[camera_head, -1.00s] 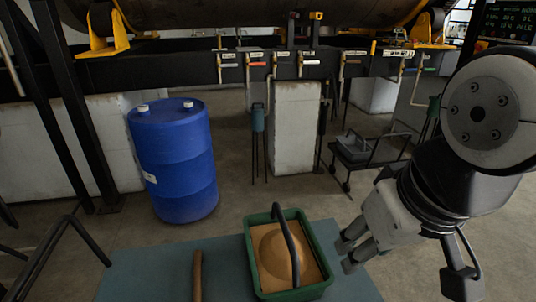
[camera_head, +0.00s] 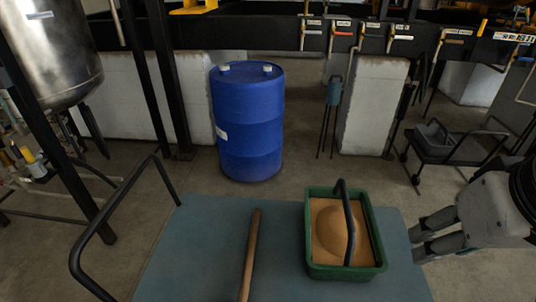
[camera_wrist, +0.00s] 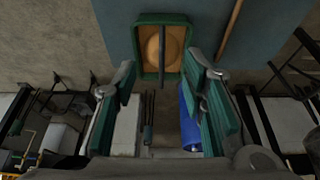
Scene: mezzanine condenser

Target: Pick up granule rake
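A long wooden handle (camera_head: 250,255), which looks like the granule rake's, lies on the blue-grey table top (camera_head: 195,250). Its near end runs to the bottom edge of the head view, and no rake head shows. The handle also appears in the wrist view (camera_wrist: 231,30), at the upper right. My gripper (camera_head: 418,244) is at the right in the head view, beyond the green tray and well to the right of the handle. In the wrist view my gripper (camera_wrist: 165,80) has its two green-padded fingers wide apart, with nothing between them.
A green tray (camera_head: 312,240) of tan granules with a dark arched handle (camera_head: 348,225) stands on the table between the rake handle and my gripper. A dark rail (camera_head: 105,225) rises at the table's left. A blue drum (camera_head: 247,130) and a cart (camera_head: 450,145) stand behind on the floor.

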